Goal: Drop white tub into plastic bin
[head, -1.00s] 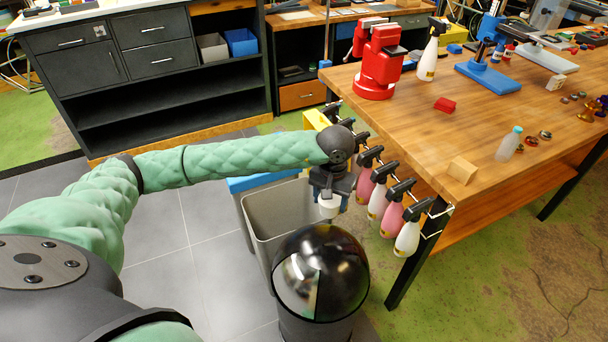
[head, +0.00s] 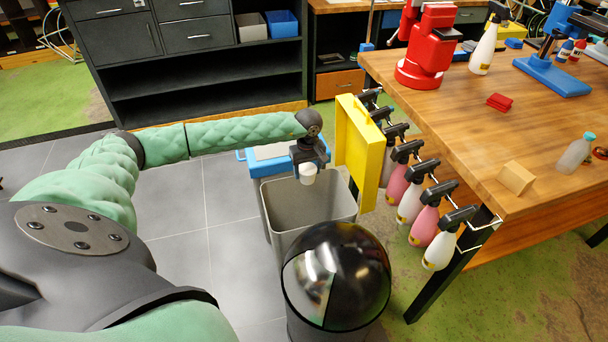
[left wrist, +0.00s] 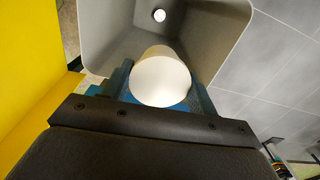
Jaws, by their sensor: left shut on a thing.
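The white tub (head: 307,174) hangs below my left gripper (head: 308,164), which is shut on it. In the left wrist view the tub (left wrist: 160,80) sits between the two fingers. The plastic bin is grey and open-topped (head: 287,222). The tub is above the far part of its opening in the head view. My right gripper is not in view.
A black domed bin (head: 340,275) stands in front of the grey bin. A blue-rimmed bin (head: 262,160) stands behind it. A yellow panel (head: 359,150) and several hanging spray bottles (head: 408,200) line the workbench edge (head: 480,165) at right.

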